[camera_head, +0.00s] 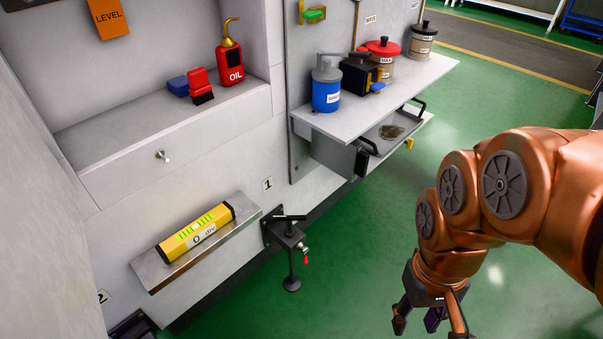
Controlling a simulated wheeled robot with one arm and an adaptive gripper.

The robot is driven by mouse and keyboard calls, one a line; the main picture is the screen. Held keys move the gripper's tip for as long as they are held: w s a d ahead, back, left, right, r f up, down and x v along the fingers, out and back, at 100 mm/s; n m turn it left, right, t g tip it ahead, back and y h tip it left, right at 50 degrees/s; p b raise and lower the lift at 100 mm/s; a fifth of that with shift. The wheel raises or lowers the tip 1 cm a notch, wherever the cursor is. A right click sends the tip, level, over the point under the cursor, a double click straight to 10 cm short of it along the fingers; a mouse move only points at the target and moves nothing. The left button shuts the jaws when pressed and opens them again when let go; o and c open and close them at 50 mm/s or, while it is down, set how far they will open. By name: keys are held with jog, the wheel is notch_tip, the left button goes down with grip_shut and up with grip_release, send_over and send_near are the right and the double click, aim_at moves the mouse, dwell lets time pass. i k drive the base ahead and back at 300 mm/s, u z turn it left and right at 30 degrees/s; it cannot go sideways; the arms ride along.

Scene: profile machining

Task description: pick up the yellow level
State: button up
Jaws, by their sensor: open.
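The yellow level (196,233) is a long yellow bar with dark ends, green marks on top and a white label on its side. It lies on a small grey metal shelf (160,279) on the lower left of the wall. My gripper (426,325) is at the bottom right, pointing down, with its fingers apart and nothing seen between them. It is well to the right of the level and apart from it. The ends of its fingers are near or past the bottom edge of the picture.
A black clamp (286,237) with a round foot juts out between the level's shelf and my gripper. Above, a shelf holds a red oil can (230,62) and brushes. A grey shelf (413,89) with a blue canister (326,88) projects at the upper middle. Green floor is open between.

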aim_at(186, 239)
jog(key=u, duration=0.45)
jog(key=k, duration=1)
jog(key=z, duration=0.45)
